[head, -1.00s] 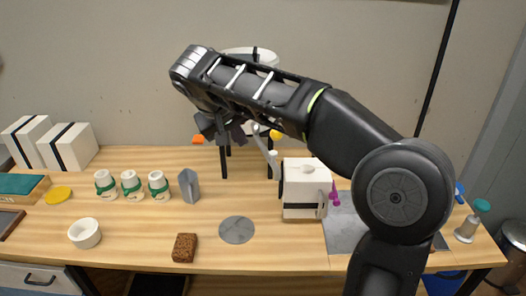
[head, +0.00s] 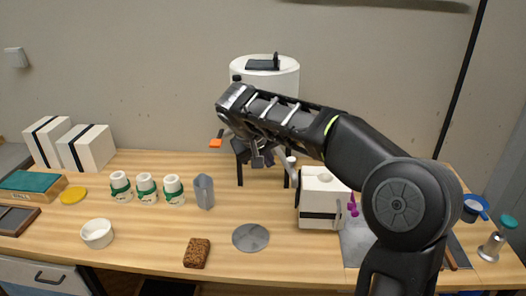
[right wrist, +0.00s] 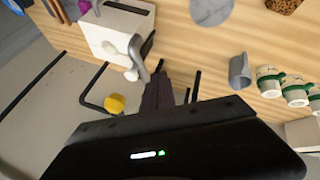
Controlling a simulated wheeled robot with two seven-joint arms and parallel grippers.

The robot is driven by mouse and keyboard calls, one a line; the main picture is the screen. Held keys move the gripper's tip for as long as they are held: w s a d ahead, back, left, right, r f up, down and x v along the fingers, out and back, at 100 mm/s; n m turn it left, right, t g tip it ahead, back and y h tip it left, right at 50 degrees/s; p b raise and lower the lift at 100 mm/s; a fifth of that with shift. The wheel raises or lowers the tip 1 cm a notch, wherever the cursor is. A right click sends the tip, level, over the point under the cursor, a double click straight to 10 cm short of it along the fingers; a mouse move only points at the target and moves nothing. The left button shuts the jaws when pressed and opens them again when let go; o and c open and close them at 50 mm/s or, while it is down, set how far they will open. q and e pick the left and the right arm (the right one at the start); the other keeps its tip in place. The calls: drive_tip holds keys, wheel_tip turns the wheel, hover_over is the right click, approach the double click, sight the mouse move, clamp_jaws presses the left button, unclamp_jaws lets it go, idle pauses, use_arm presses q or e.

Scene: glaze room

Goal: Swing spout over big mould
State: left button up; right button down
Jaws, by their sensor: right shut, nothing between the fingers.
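The white block with a black band (head: 318,217), which looks like the big mould, stands right of the centre of the bench; it also shows in the right wrist view (right wrist: 110,28). A grey bent tube with a white end, seemingly the spout (right wrist: 137,58), shows beside this block in the wrist view. In the head view only a pale end (head: 291,163) shows by the block's upper left. My right gripper (head: 258,158) is shut and empty in front of the tank stand, left of the tube. In the wrist view its dark fingers (right wrist: 160,92) lie close to the tube; contact is unclear.
A white tank (head: 266,85) stands behind my right arm. A grey jug (head: 204,192), several white cups with green bands (head: 146,190), a grey disc (head: 250,237) and a brown block (head: 197,253) sit on the bench. Banded white blocks (head: 92,150) stand far left. The front middle is fairly clear.

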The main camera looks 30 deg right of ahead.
sight(289, 161)
drive_tip(key=d, duration=0.2)
drive_tip(key=d+p, duration=0.1)
drive_tip(key=shift+s+d+f, duration=0.25)
drive_tip(key=shift+d+f, duration=0.05)
drive_tip(key=shift+d, duration=0.1)
drive_tip(key=shift+d, duration=0.1)
drive_tip(key=shift+s+d+n, duration=0.4)
drive_tip(key=shift+d+n, duration=0.1)
drive_tip(key=shift+d, duration=0.15)
drive_tip(key=s+d+n+t+y+p, duration=0.1)
drive_tip(key=d+n+t+p, duration=0.1)
drive_tip(key=d, duration=0.8)
drive_tip(key=shift+n+y, duration=0.4)
drive_tip(key=shift+n, duration=0.5)
